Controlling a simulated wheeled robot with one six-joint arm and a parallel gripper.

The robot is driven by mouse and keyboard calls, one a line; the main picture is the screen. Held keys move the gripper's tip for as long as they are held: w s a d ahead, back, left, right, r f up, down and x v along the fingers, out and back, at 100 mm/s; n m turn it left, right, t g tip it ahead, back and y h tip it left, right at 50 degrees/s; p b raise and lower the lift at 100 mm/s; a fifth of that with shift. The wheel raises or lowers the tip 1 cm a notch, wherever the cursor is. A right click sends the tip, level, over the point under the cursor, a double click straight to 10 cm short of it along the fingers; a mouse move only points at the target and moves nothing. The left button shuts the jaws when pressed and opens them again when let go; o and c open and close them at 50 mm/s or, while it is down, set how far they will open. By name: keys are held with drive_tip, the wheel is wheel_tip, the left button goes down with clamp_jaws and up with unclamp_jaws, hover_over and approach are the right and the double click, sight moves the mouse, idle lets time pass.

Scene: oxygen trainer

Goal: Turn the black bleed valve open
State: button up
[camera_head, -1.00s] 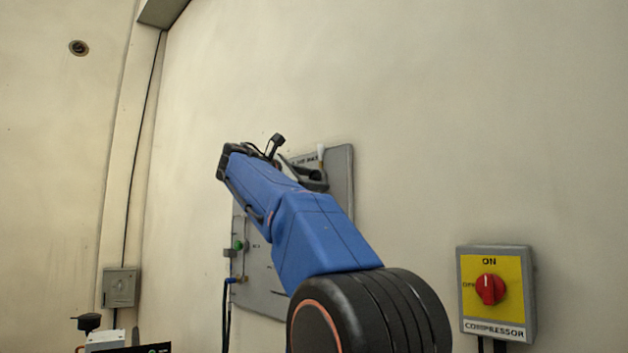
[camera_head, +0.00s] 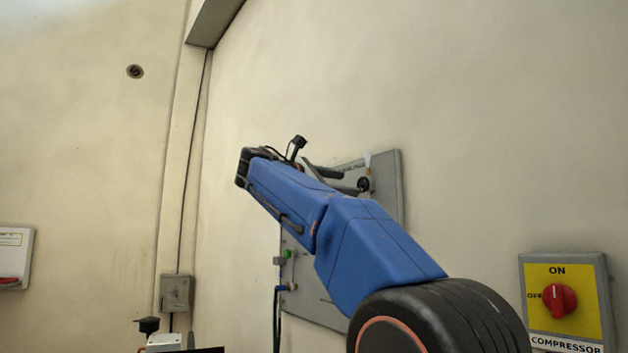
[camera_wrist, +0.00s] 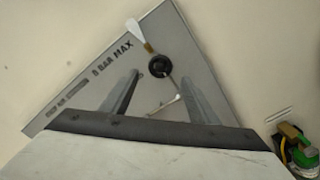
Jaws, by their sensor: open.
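The black bleed valve, a round black knob (camera_wrist: 159,66), sits on a grey wall panel (camera_wrist: 190,45) marked "BAR MAX" in the wrist view. My gripper (camera_wrist: 160,77) is open, with one finger on each side of the picture and the knob between and just beyond the tips. Nothing is held. In the head view, the knob (camera_head: 363,184) shows right by the fingertips of my gripper (camera_head: 343,181). I cannot tell whether they touch. My blue arm hides much of the panel (camera_head: 388,170).
A white-handled lever (camera_wrist: 136,34) with a brass base is close to the knob. A thin pale piece (camera_wrist: 168,103) lies between my fingers. A green fitting (camera_head: 289,254) is at the panel's lower left. A yellow compressor switch (camera_head: 558,298) is at right.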

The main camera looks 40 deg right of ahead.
drive_tip(key=a, duration=0.9)
drive_tip(key=shift+a, duration=0.3)
drive_tip(key=shift+f, duration=0.1)
drive_tip(key=s+a+f+t+y, duration=0.2)
drive_tip(key=s+f+y, duration=0.15)
drive_tip(key=f, duration=1.25)
drive_tip(key=s+a+f+t+y, duration=0.1)
drive_tip(key=s+f+t+y, duration=0.3)
drive_tip(key=f, duration=1.2)
drive_tip(key=s+a+f+m+y, duration=0.3)
drive_tip(key=s+a+f, duration=0.1)
drive_tip(key=f, duration=0.7)
drive_tip(key=s+a+f+m+y, duration=0.3)
drive_tip(key=s+a+f+y, duration=0.1)
drive_tip(key=f, duration=0.7)
drive_tip(key=s+a+f+m+g+y, duration=0.1)
drive_tip(key=s+a+f+m+y, duration=0.2)
drive_tip(key=f, duration=0.9)
drive_tip(key=s+a, duration=0.3)
drive_tip(key=a, duration=0.2)
